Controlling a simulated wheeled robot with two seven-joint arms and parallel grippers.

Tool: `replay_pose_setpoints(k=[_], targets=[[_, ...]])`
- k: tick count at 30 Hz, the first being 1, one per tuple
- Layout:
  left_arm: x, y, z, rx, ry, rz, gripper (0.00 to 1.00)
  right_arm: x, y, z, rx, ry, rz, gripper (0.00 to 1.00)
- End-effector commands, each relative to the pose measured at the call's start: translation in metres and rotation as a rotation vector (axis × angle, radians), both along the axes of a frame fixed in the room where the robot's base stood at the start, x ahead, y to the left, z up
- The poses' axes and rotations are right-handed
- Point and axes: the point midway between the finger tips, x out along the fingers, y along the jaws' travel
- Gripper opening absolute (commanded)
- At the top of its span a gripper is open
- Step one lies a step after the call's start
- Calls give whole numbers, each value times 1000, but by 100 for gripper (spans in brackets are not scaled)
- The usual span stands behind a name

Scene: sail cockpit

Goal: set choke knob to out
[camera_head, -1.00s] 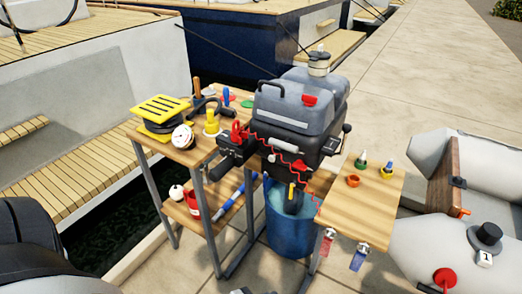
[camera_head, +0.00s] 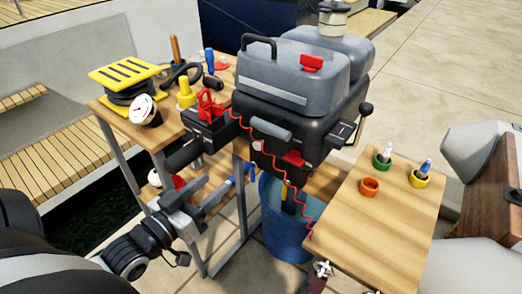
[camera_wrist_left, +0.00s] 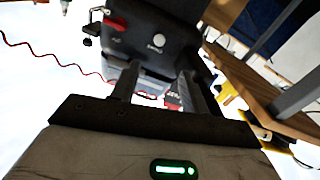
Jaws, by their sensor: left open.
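The pale round knob (camera_head: 258,145), which I take to be the choke knob, sits on the front of the black outboard motor (camera_head: 318,128). The left wrist view shows it as a white disc (camera_wrist_left: 157,40) on the dark housing; I cannot tell how far it stands out. A red control (camera_head: 293,158) is to its right, and a grey handle (camera_head: 270,130) above it. My left gripper (camera_head: 212,190) is open and empty, below and left of the knob, apart from it. In the left wrist view its fingers (camera_wrist_left: 158,85) point toward the motor.
A red coiled cord (camera_head: 270,172) hangs in front of the motor. The black tiller (camera_head: 205,133) with a red clip (camera_head: 210,103) juts out left, above my left gripper. A blue bucket (camera_head: 285,240) stands below. A wooden side table (camera_head: 385,215) holds small cups.

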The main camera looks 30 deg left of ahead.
Motion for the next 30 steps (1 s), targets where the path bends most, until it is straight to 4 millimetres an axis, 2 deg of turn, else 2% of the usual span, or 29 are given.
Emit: replay_pose_setpoints(k=[18, 24, 30], targets=[[121, -10, 2, 2, -3, 0, 45, 0, 0, -3, -2, -5, 0, 23], [145, -12, 1, 2, 1, 0, 45, 1, 0, -3, -1, -9, 1, 23], [152, -13, 1, 2, 3, -1, 45, 1, 0, -2, -1, -11, 1, 23]])
